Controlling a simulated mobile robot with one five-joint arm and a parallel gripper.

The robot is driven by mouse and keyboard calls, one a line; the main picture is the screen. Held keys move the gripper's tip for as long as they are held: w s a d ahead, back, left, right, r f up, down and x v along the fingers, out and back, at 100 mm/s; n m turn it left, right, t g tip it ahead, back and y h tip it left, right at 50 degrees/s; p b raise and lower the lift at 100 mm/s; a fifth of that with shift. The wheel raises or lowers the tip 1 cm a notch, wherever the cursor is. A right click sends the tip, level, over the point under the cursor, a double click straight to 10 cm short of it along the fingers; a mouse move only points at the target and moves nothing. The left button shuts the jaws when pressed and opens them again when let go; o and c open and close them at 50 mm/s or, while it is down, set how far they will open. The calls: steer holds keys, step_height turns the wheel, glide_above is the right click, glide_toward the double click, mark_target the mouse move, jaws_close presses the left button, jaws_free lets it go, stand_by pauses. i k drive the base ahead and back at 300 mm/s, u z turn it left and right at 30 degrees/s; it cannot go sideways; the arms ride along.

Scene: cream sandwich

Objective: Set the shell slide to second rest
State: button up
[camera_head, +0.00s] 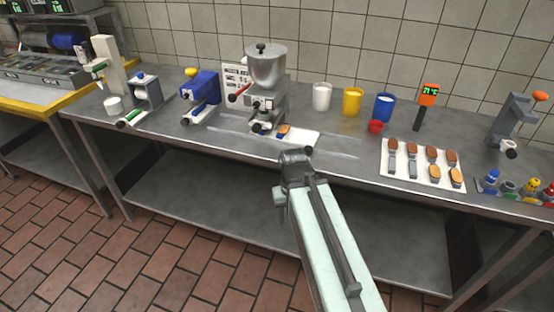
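A steel cream dispenser with a round hopper (267,66) stands at the middle of the steel counter. At its foot, a small orange-brown shell on a dark blue piece (283,131) sits at the left end of a flat white plate (303,138). This looks like the shell slide, but its rests are too small to tell apart. My gripper (296,156) is in front of the counter's front edge, just below the white plate in the picture, apart from the slide. Its fingers are too small and dark to show whether they are open.
A blue device (201,94) and a grey press (145,94) stand to the left. White, yellow and blue cups (352,101) stand behind right, near a small red cup (376,126). A tray (398,173) holds several shells. The counter between plate and tray is clear.

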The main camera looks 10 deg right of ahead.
mark_target(309, 138)
steer(key=u, duration=0.3)
steer(key=k, duration=1.2)
steer(key=u, duration=0.95)
steer(key=i, duration=0.9)
steer(key=u, duration=0.1)
